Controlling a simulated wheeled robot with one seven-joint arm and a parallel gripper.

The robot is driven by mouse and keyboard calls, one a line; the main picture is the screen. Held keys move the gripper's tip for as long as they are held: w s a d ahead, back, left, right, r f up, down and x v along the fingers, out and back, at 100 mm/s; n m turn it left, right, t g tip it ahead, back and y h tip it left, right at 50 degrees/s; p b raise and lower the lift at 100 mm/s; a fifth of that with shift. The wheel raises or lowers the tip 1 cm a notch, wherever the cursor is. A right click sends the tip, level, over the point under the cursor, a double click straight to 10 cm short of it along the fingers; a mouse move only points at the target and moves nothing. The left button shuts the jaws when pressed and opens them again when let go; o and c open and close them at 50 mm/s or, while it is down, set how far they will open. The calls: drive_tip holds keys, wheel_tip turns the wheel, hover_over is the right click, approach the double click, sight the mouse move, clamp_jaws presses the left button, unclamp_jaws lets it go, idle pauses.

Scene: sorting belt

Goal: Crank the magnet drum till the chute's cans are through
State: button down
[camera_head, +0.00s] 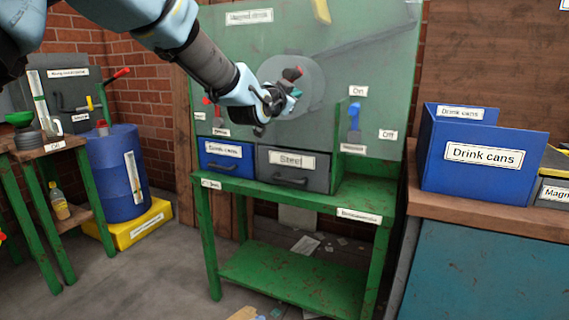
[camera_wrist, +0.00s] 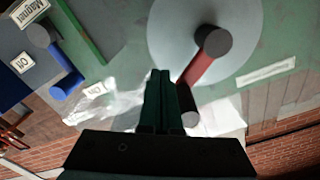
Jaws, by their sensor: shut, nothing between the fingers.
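The magnet drum shows as a pale grey disc (camera_head: 313,84) on the green panel, and it fills the upper middle of the wrist view (camera_wrist: 165,40). Its crank has a red arm (camera_wrist: 206,62) between a dark round hub (camera_wrist: 212,42) and a dark knob (camera_wrist: 188,118); in the head view the crank (camera_head: 292,74) is partly behind my gripper. My gripper (camera_wrist: 160,72) is shut and empty, in front of the disc, its fingers just left of the crank arm in the wrist view. I cannot tell whether they touch. No cans can be made out in the chute.
A blue switch lever (camera_head: 354,115) stands right of the drum between On and Off labels. Below are a blue Drink cans drawer (camera_head: 226,150) and a grey Steel drawer (camera_head: 293,180), both closed. A blue Drink cans bin (camera_head: 480,172) stands on the right bench.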

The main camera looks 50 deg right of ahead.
drive_tip(key=b+v, duration=0.4)
drive_tip(key=v, duration=0.5)
drive_tip(key=shift+f, duration=0.15)
drive_tip(key=shift+w, duration=0.1)
idle(0.6)
